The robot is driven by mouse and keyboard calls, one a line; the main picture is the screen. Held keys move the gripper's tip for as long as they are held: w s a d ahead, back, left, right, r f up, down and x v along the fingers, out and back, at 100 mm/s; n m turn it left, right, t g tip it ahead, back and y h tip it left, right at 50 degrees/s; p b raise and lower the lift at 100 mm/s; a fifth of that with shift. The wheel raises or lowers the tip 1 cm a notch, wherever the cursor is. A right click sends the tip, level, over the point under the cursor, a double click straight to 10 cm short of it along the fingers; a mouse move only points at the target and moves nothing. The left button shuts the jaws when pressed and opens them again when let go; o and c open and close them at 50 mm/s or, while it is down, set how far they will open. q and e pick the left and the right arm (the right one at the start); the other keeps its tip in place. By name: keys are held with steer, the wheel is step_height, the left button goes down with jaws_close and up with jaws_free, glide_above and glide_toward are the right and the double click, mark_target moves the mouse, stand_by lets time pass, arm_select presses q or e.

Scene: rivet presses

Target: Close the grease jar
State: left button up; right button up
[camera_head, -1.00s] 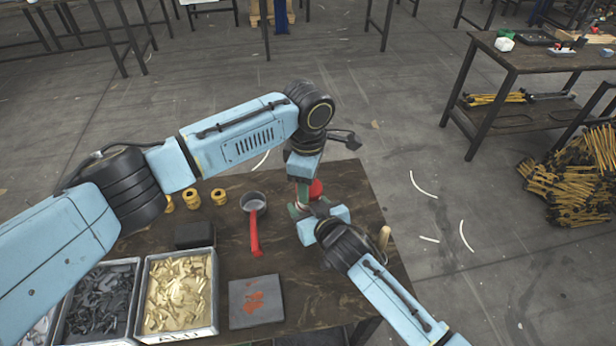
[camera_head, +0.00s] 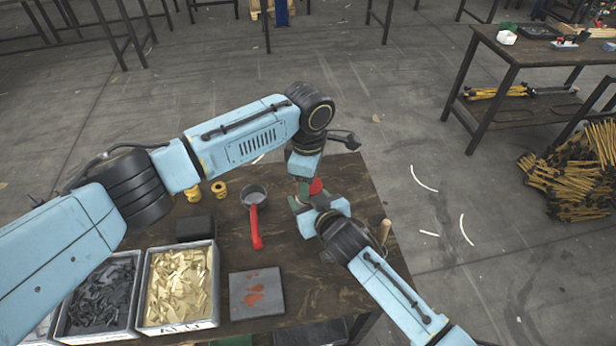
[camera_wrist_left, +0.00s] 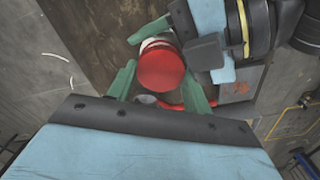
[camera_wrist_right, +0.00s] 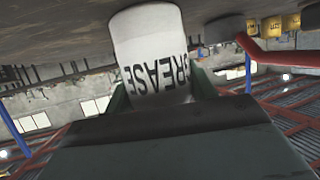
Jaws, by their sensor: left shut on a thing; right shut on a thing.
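The red lid (camera_wrist_left: 160,70) sits between the green fingers of my left gripper (camera_wrist_left: 158,88), which is shut on it. A white rim of the grease jar shows just beyond the lid in the left wrist view. The white jar (camera_wrist_right: 150,45), lettered GREASE, is between the fingers of my right gripper (camera_wrist_right: 162,92), which is shut on it.
A pan (camera_head: 253,194) with a red handle lies left of the grippers. Yellow cups (camera_head: 219,190), a dark block (camera_head: 194,228), a bin of brass-coloured parts (camera_head: 180,288) and a red-stained grey plate (camera_head: 257,294) are on the table. A wooden handle (camera_head: 384,231) stands by my right arm.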

arm_select(q)
steer(key=shift+f, duration=0.5)
arm_select(e)
jaws_close()
arm_select(q)
steer(key=m, duration=0.7)
steer(key=shift+m, duration=0.4)
steer(key=m, duration=0.3)
steer(key=shift+w+d+m, duration=0.1)
steer(key=shift+m, duration=0.2)
arm_select(e)
steer(key=shift+f, duration=0.1)
arm_select(q)
steer(key=m, duration=0.5)
steer(key=shift+d, duration=0.1)
steer(key=o, duration=0.9)
steer(key=shift+o, duration=0.2)
